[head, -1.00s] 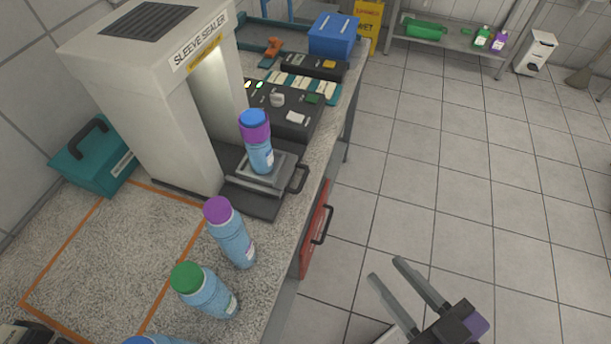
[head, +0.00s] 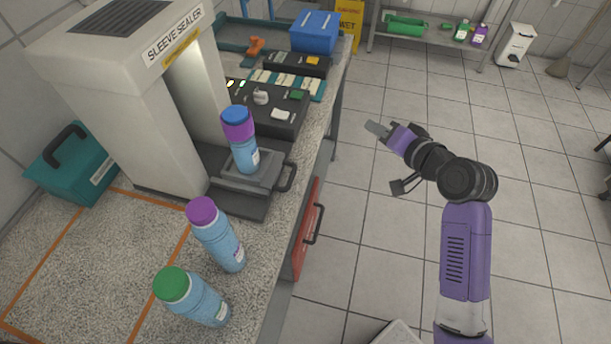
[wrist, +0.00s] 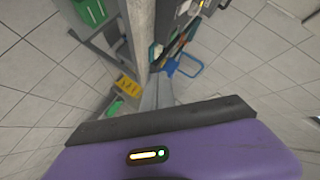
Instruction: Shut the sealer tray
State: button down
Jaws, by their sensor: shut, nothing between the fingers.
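The sleeve sealer (head: 130,90) is a tall grey-white machine on the bench. Its dark tray (head: 250,182) is slid out toward the bench's front edge, with a black handle (head: 287,177) at its front. A blue bottle (head: 245,160) with a purple band and blue cap stands upright on the tray. My gripper (head: 376,129) is shut and empty over the floor, right of the tray and apart from it. In the wrist view, the gripper (wrist: 157,95) shows close up, and the tray cannot be made out.
Bottles with a purple cap (head: 216,235) and a green cap (head: 190,297) stand on the bench before the sealer. A control panel (head: 270,105) lies behind the tray. A red drawer front (head: 307,230) with a handle is below the bench edge. Open floor lies right.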

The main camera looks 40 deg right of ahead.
aim_at(261, 169)
jog(key=s+a+f+n+g+y, duration=0.1)
jog(key=s+a+f+g+y, duration=0.15)
jog(key=a+y, duration=0.25)
jog(key=s+a+f+g+y, duration=0.1)
jog(key=s+a+g+y, duration=0.1)
jog(key=a+g+y, duration=0.15)
jog(key=w+a+f+t, duration=0.1)
jog(key=w+a+f, duration=0.5)
jog(key=w, duration=0.4)
jog(key=shift+a+f+p, duration=0.25)
jog(key=shift+a+p, duration=0.2)
jog(key=shift+a, duration=0.35)
jog(key=shift+y, duration=0.25)
jog(key=w+a, duration=0.3)
jog(key=w, duration=0.1)
jog(key=w+a+p, duration=0.1)
jog(key=w+a, duration=0.2)
jog(key=w, duration=0.1)
jog(key=w+a, duration=0.3)
jog(key=w, duration=0.2)
jog(key=shift+a+p, duration=0.3)
jog(key=shift+a, duration=0.05)
jog(key=shift+w+r, duration=0.1)
